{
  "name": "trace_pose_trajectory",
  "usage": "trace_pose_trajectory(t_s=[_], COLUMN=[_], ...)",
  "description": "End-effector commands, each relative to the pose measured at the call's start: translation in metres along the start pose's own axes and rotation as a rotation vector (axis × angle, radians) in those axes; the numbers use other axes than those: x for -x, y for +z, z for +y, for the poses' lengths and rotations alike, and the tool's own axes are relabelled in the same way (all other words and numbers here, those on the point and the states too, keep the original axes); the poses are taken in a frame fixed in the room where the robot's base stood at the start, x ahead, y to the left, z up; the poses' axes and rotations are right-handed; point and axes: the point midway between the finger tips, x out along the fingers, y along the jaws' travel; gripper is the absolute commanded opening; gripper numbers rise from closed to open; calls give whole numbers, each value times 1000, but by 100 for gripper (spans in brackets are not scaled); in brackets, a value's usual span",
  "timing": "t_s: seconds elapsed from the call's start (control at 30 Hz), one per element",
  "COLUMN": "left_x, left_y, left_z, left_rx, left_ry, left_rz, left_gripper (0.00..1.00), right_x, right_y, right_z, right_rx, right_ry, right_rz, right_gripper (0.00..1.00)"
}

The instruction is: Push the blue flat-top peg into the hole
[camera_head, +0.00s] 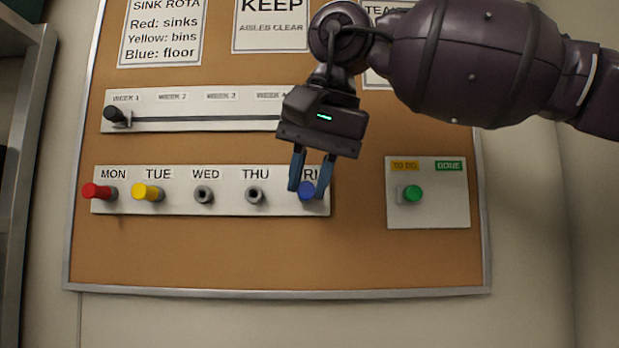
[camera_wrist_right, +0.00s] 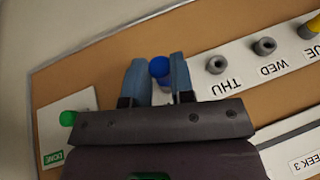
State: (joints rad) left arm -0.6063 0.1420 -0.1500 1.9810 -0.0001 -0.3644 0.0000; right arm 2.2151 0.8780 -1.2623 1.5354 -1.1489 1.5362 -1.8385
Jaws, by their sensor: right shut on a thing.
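The blue flat-top peg (camera_head: 307,191) is at the FRI place, the right end of the white weekday strip (camera_head: 228,204). My right gripper (camera_head: 308,189) reaches down from above with its two blue fingers on either side of the peg, shut on it. The right wrist view shows the blue peg (camera_wrist_right: 159,69) between the fingertips (camera_wrist_right: 158,62). The hole at FRI is hidden behind the peg and fingers, so how deep the peg sits cannot be told. My left gripper is not in view.
A red peg (camera_head: 98,191) stands at MON and a yellow peg (camera_head: 147,192) at TUE. Empty grey sockets show at WED (camera_head: 203,194) and THU (camera_head: 254,194). A slider knob (camera_head: 116,115) is above left. A green button (camera_head: 412,193) is on a panel at right.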

Motion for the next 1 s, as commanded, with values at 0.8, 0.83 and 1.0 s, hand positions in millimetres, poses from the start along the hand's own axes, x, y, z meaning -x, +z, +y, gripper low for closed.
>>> trace_pose_trajectory(t_s=[0.8,0.83,1.0], left_x=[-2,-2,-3], left_y=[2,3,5], left_z=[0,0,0], left_rx=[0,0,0], left_ry=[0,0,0], left_rz=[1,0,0], left_gripper=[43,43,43], right_x=[5,5,8], right_y=[13,14,22], right_z=[0,0,0], right_rx=[1,1,0], right_ry=[0,0,0], right_rz=[0,0,0], right_gripper=[0,0,0])
